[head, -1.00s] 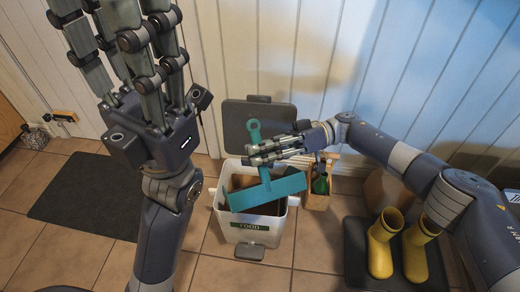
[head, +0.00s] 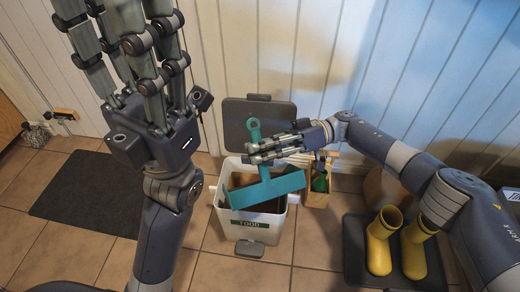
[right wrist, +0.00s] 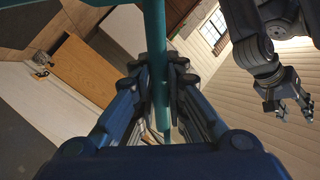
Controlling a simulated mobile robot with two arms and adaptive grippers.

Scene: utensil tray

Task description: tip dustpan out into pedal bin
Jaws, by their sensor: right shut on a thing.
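The teal dustpan (head: 268,190) hangs tilted over the open mouth of the white pedal bin (head: 222,212). Its handle (head: 254,130) points up toward the wall. My right gripper (head: 256,153) is shut on the handle; the wrist view shows the fingers on both sides of the teal shaft (right wrist: 155,35). No debris shows on the pan. The bin's grey lid (head: 262,112) stands open behind it, and brown matter shows inside. My left gripper (head: 125,25) is raised at the left, fingers apart and empty; it also shows in the right wrist view (right wrist: 287,108).
A wooden caddy (head: 318,198) with a green bottle stands right of the bin. Yellow boots (head: 380,245) stand on a dark tray at lower right. A dark mat (head: 85,190) lies at left. Panelled wall (head: 330,60) closes the back. Tiles left of the bin are clear.

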